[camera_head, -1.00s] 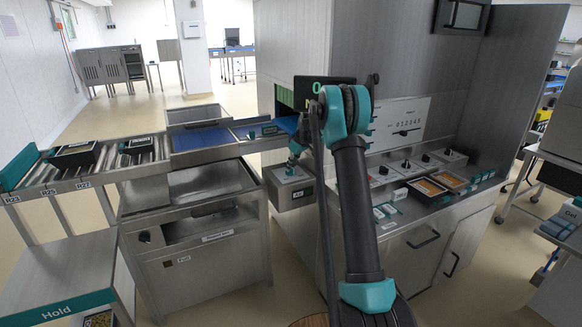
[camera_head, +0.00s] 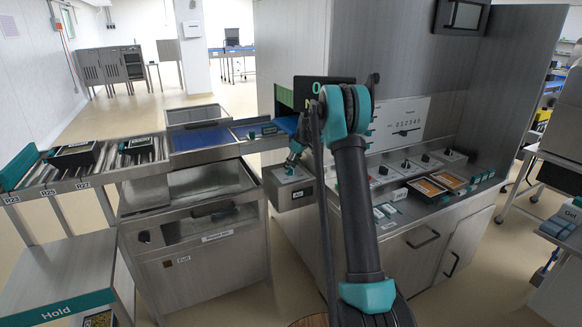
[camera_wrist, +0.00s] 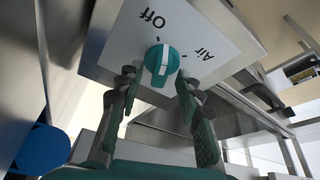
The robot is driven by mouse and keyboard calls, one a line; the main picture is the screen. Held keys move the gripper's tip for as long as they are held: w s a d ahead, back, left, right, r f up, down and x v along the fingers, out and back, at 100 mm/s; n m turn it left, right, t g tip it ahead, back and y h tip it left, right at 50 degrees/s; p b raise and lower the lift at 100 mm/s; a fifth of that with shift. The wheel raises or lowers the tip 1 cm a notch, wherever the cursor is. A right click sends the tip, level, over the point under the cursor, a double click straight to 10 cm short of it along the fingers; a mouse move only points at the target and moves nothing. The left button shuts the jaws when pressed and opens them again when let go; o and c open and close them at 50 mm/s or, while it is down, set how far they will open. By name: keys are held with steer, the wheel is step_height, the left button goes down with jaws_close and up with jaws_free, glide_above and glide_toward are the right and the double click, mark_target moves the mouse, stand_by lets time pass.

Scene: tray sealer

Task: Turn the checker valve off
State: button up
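The checker valve is a teal knob (camera_wrist: 161,65) with a white pointer stripe, on a pale panel (camera_wrist: 115,50) marked "Off" and "Air". In the wrist view the stripe lies roughly in line with the tick by "Off". My gripper (camera_wrist: 157,80) has its two dark fingers apart, one on each side of the knob. The right finger is very near the knob; I cannot tell whether it touches. The left finger shows a small gap. In the head view my gripper (camera_head: 293,161) is over the small grey valve box (camera_head: 292,195), and the knob is mostly hidden.
A conveyor with a blue belt (camera_head: 200,139) runs to the left of the valve box. The sealer's control panel (camera_head: 400,120) and a ledge with several knobs and trays are to the right. A dark screen (camera_head: 462,15) hangs above.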

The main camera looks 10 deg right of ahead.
steer(key=s+d, duration=0.8)
steer(key=s, duration=0.1)
steer(key=shift+s+r, duration=0.15)
steer(key=shift+r, duration=0.25)
